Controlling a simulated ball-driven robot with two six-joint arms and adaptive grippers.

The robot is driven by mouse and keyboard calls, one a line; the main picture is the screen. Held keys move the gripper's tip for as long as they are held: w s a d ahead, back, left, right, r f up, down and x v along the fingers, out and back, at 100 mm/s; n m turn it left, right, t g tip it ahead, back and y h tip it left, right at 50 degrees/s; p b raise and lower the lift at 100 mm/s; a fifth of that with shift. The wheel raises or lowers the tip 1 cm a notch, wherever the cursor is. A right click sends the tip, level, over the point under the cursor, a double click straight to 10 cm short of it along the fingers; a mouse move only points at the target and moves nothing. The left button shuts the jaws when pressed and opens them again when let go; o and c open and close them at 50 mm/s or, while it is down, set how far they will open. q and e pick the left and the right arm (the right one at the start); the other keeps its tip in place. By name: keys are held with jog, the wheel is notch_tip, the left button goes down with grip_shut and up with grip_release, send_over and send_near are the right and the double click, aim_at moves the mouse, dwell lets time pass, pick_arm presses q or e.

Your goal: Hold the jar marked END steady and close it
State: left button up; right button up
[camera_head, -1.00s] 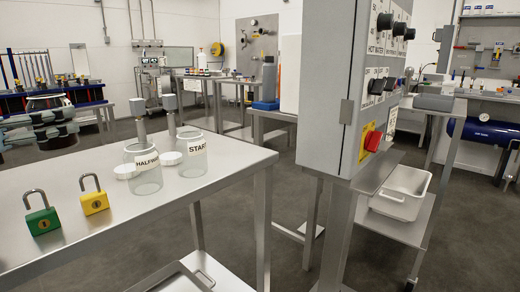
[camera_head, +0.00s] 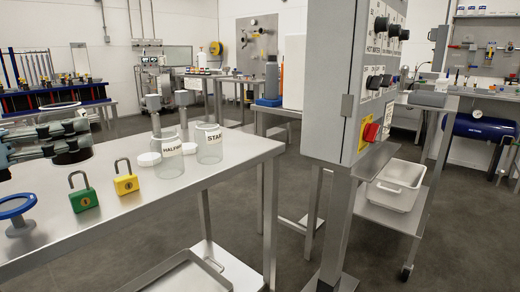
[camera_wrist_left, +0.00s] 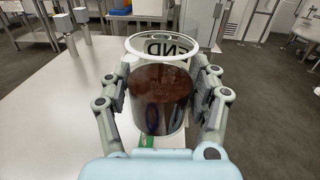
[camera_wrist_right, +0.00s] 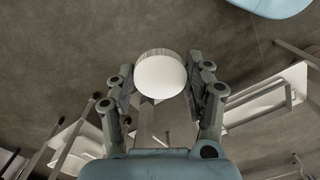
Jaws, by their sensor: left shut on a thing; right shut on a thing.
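The jar marked END (camera_wrist_left: 158,100) is clear glass with a pale open rim and dark brown contents. My left gripper (camera_wrist_left: 166,84) is shut around its sides, and the END label shows on the far side. In the head view my left gripper (camera_head: 78,134) is at the left, above the bench, covering much of the jar's dark body (camera_head: 73,157). In the right wrist view my right gripper (camera_wrist_right: 160,78) is shut on a round white lid (camera_wrist_right: 160,75). The lid is apart from the jar. My right gripper does not show in the head view.
On the steel bench (camera_head: 150,205) stand jars marked HALFWAY (camera_head: 172,158) and START (camera_head: 209,150), with white lids (camera_head: 148,159) beside them. Green (camera_head: 84,196) and yellow (camera_head: 125,183) padlocks and a blue-rimmed disc (camera_head: 17,208) sit nearer. A grey control cabinet (camera_head: 333,90) rises at right.

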jog(key=shift+w, duration=0.1)
pick_arm(q)
jog(key=s+d+f+m+g+h, duration=0.2)
jog(key=s+d, duration=0.1)
jog(key=d, duration=0.2)
jog(key=s+d+f+m+g+h, duration=0.2)
jog(key=s+d, duration=0.2)
jog(key=d, duration=0.2)
jog(key=shift+s+d+g+h, duration=0.15)
jog(key=shift+d+g+h, duration=0.15)
jog(key=shift+h, duration=0.1)
pick_arm(e)
jog(key=shift+d+f, duration=0.1)
pick_arm(q)
jog(key=w+d+f+m+g+h, duration=0.1)
jog(key=d+m+g, duration=0.3)
jog(key=d+g, duration=0.2)
jog(key=w+d+f+m+g+h, duration=0.1)
jog(key=d+m+g, duration=0.3)
jog(key=d, duration=0.5)
jog(key=shift+g+h, duration=0.6)
jog(key=shift+g, duration=0.4)
